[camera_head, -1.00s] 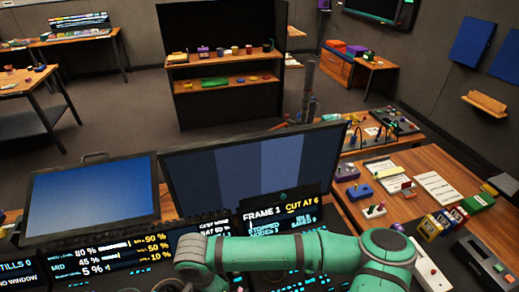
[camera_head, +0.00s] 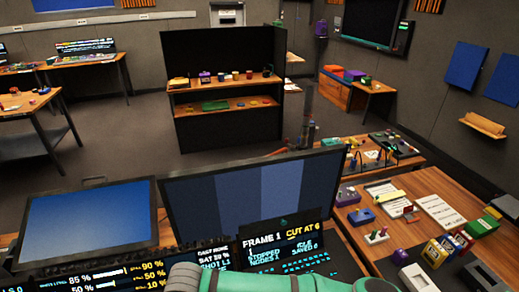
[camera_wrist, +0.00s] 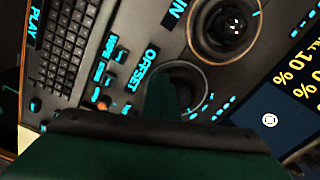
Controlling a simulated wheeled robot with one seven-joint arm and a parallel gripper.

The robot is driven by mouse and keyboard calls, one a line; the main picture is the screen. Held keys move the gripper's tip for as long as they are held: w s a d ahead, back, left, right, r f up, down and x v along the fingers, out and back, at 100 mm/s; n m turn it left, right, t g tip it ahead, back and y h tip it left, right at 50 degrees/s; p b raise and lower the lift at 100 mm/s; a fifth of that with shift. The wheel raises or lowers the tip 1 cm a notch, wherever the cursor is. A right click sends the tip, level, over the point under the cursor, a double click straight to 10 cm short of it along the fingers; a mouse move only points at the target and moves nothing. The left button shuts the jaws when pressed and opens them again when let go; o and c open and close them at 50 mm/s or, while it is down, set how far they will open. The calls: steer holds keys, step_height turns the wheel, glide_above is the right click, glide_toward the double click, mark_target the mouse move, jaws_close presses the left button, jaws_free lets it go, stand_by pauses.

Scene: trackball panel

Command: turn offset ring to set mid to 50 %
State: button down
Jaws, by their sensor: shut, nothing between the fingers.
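In the wrist view, my gripper (camera_wrist: 163,95) is shut and empty. Its dark green fingertips reach into the dark round ring (camera_wrist: 190,82) beside the OFFSET label and hide part of it; I cannot tell whether they touch it. In the head view, the readout screen (camera_head: 108,277) shows 85 % on its top line and 50 % on the line below, at the picture's bottom edge. The row label beside the 50 % is hard to read. The gripper itself is below the head view; only my green arm shows there.
Another ring with a shiny ball (camera_wrist: 232,27) sits above the OFFSET ring in the wrist view. A keyboard (camera_wrist: 65,45) and small knobs lie to the left. In the head view, two monitors (camera_head: 250,195) stand behind the panel, and a cluttered wooden table (camera_head: 405,215) stands at right.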

steer(key=shift+a+m, duration=0.15)
steer(key=shift+m, duration=0.15)
steer(key=shift+a+f+m, duration=0.1)
steer(key=shift+a+m, duration=0.3)
steer(key=shift+m, duration=0.6)
steer(key=shift+w+a+m, duration=0.15)
steer(key=shift+a+m, duration=0.2)
steer(key=shift+m, duration=0.65)
step_height(320, 180, up, 9)
stand_by(0.5)
